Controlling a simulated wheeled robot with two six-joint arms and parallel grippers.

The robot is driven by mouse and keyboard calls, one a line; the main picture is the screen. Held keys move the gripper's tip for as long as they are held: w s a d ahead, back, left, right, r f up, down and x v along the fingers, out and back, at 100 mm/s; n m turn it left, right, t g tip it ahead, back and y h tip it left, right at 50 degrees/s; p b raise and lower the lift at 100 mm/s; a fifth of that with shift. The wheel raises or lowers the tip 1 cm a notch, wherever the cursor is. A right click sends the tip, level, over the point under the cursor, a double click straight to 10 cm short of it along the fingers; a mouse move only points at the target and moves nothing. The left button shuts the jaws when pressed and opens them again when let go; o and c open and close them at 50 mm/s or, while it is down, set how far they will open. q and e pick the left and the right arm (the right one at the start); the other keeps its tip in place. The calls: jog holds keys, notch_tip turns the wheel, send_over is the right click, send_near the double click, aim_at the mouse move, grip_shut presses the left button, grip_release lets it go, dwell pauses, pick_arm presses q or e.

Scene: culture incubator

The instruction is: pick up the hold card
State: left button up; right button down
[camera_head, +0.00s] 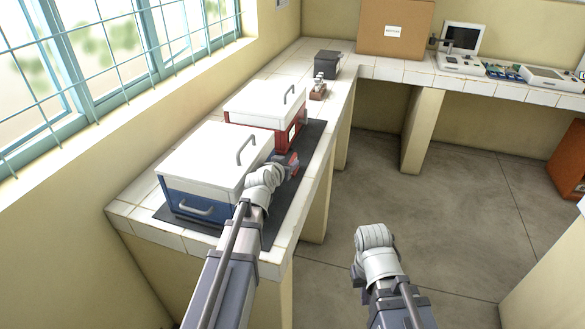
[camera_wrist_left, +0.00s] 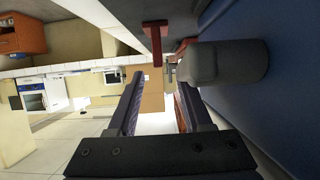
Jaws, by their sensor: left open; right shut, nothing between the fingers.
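My left gripper (camera_head: 275,172) is beside the right end of the blue box on the bench. In the left wrist view its two dark fingers (camera_wrist_left: 160,82) are apart, with nothing visibly held between them. A small red piece (camera_head: 293,160) shows just past the gripper. Red T-shaped parts (camera_wrist_left: 155,32) also show ahead of the fingers in the left wrist view. I cannot tell whether either is the hold card, and no writing on them is readable. My right gripper (camera_head: 375,238) is shut and empty, over the floor to the right of the bench.
The blue box (camera_head: 185,197) with a white lid stands close left of my left gripper. A red box (camera_head: 282,137) stands behind it; both are on a dark mat (camera_head: 270,228). A dark grey box (camera_head: 327,64) and a cardboard box (camera_head: 395,28) stand farther back. Open floor (camera_head: 450,190) lies right.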

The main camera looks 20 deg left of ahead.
aim_at(292, 160)
pick_arm(q)
jog(key=b+x, duration=0.1)
jog(key=x, duration=0.3)
jog(key=shift+w+f, duration=0.15)
jog(key=shift+w, duration=0.05)
jog(key=shift+s+d, duration=0.1)
grip_shut()
